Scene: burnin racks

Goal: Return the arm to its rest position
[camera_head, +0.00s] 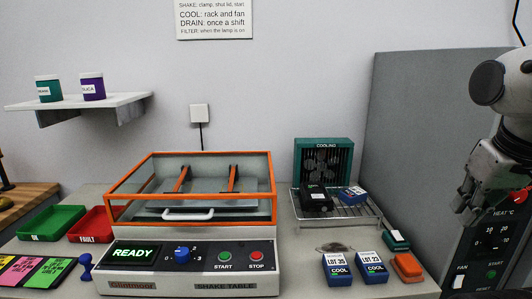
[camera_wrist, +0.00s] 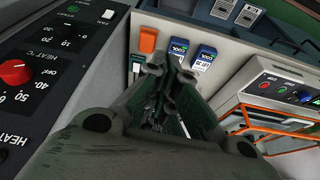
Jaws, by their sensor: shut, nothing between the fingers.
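My gripper (camera_head: 468,204) is at the right of the head view, raised in front of the dark heat panel (camera_head: 490,240). It is shut and empty. In the wrist view my gripper (camera_wrist: 172,66) fills the middle, its fingertips together. Beyond the fingertips lie two blue units with "COOL" labels (camera_wrist: 203,58) and an orange block (camera_wrist: 148,40). In the head view the two blue units (camera_head: 337,268) stand at the bench front, apart from my gripper.
The shake table (camera_head: 190,285) reads READY, under an orange-framed lid (camera_head: 190,222). A wire rack (camera_head: 345,214) holds a black unit and a blue unit before the cooling fan (camera_head: 323,162). Green (camera_head: 50,223) and red (camera_head: 90,224) trays sit left. The heat panel is close beside my gripper.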

